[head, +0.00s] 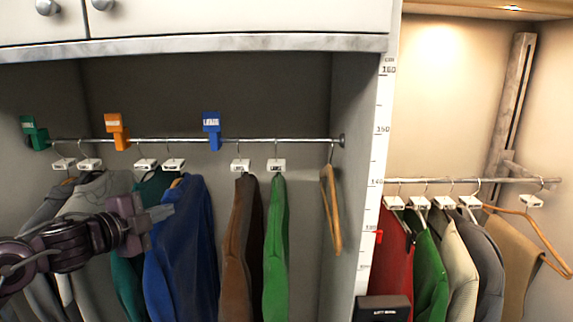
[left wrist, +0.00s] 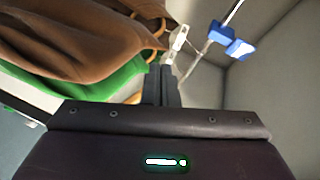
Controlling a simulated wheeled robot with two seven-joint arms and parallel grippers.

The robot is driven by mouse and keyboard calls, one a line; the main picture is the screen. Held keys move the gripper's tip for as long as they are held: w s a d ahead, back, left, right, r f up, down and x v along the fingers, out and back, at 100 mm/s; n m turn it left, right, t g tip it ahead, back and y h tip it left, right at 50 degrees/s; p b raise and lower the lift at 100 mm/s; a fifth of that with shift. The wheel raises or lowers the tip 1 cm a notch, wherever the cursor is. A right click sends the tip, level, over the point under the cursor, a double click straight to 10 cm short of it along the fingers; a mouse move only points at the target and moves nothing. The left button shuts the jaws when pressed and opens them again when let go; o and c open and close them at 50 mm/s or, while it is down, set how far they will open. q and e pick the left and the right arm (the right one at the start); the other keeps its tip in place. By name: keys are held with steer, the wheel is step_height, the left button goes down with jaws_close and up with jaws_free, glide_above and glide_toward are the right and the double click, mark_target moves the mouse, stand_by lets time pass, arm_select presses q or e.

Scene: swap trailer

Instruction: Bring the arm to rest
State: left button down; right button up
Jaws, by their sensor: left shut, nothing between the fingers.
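My left arm comes in from the left in the head view. My left gripper (head: 158,212) is in front of the blue jacket (head: 185,250) and the teal garment, fingers pointing right. In the left wrist view its two fingers (left wrist: 161,85) are together, with nothing held between them. Beyond the fingertips in that view are a brown garment (left wrist: 110,30) and a green garment (left wrist: 90,80) on hangers. I cannot tell from the head view whether the gripper touches the blue jacket. My right gripper is not in view.
A metal rail (head: 290,140) carries several garments, an empty wooden hanger (head: 332,210), and green, orange (head: 117,130) and blue (head: 212,130) clips. A measuring strip (head: 383,130) edges the cabinet. A second rail (head: 460,181) with garments is at the right. A dark box (head: 382,308) is below.

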arm_select(q)
steer(key=s+d+f+n+y, duration=0.1)
steer(key=s+d+f+n, duration=0.15)
steer(key=f, duration=0.35)
steer(key=s+d+f+n+y, duration=0.1)
steer(key=d+f+n+y, duration=0.15)
steer(key=f, duration=0.45)
steer(key=s+d+f+n+g+y, duration=0.1)
steer(key=s+d+f+n+g, duration=0.1)
steer(key=s+f+n+g, duration=0.5)
steer(key=s+d+f+n+y, duration=0.1)
steer(key=s+f, duration=0.4)
steer(key=s, duration=0.6)
steer(key=s+d+f+n+g, duration=0.2)
steer(key=s+f+n+g, duration=0.25)
steer(key=s, duration=0.45)
step_height(320, 180, down, 34)
steer(key=s+b, duration=0.1)
steer(key=b, duration=0.3)
steer(key=s+a+f+g+b, duration=0.2)
steer(key=s+a+f+b, duration=0.1)
steer(key=s+f, duration=1.7)
step_height(320, 180, down, 2)
steer(key=shift+a+f+m, duration=0.25)
steer(key=shift+a+m, duration=0.1)
steer(key=shift+s+y, duration=0.1)
steer(key=shift+y, duration=0.15)
